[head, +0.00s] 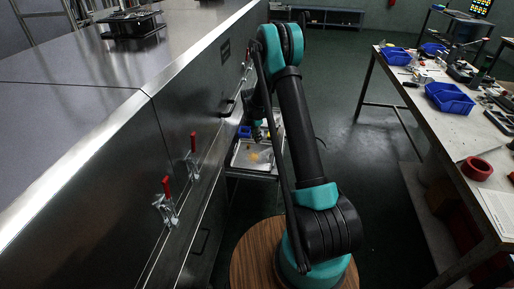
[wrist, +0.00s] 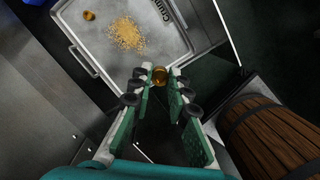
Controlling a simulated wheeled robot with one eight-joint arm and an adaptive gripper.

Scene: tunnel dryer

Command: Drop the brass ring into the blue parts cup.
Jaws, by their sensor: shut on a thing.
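My gripper (wrist: 159,80) is shut on a small brass-coloured piece, the brass ring (wrist: 159,75), held at its fingertips. The ring's hole is hard to make out. In the wrist view the fingertips are near the lower edge of a metal crumb tray (wrist: 82,62); the height above it is unclear. A blue thing, likely the blue parts cup (wrist: 37,2), is cut off at the top left corner. In the head view a small blue shape (head: 243,131) is at the tray's far end, partly behind my arm. My gripper is mostly hidden there.
The tray (head: 238,166) juts from the steel dryer (head: 110,170), which has red-handled clamps (head: 167,187). Pale crumbs (wrist: 125,33) and a small brass-coloured piece (wrist: 89,15) lie in it. A workbench (head: 452,130) with blue bins (head: 449,98) stands at right across clear floor.

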